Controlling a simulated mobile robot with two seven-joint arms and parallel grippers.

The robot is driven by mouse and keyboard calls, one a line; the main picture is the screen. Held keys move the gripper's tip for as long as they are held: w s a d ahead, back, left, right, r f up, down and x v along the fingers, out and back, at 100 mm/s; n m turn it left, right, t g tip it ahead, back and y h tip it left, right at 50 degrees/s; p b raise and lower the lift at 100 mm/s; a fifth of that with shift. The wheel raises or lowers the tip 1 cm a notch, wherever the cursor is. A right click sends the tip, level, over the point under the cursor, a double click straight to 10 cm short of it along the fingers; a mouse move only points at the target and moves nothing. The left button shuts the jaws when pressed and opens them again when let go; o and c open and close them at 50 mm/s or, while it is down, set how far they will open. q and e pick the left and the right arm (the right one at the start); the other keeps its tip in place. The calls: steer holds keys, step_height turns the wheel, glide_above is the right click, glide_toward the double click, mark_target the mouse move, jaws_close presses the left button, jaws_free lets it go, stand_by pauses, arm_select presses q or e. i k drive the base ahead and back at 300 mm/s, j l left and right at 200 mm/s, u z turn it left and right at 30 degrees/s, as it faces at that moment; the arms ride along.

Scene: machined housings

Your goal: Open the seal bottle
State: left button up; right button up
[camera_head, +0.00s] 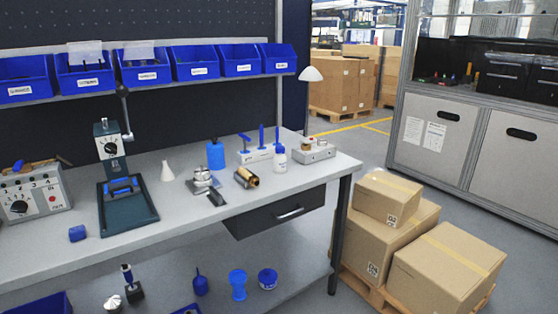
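Several bottle-like things stand on the grey workbench (262,203); I cannot tell for certain which is the seal bottle. A small white bottle (280,161) stands upright near the right end, in front of a white rack (255,156). A larger blue bottle (215,156) stands upright left of the rack. A white cone-shaped piece (167,172) stands further left. No label is readable on these. Neither of my grippers is in view.
A press (113,150), a control box (35,198), a blue block (77,233), a metal fixture (201,182), a copper-coloured part (247,178) and a grey box (314,152) share the bench. Blue bins (194,66) hang above. Cartons (440,262) stand right of the bench.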

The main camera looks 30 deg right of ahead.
mark_target(280, 159)
steer(key=i+l+z, duration=0.2)
steer(key=i+l, duration=0.25)
steer(key=l, duration=0.2)
steer(key=i+l+z, duration=0.2)
steer(key=i+l, duration=0.3)
steer(key=l, duration=0.1)
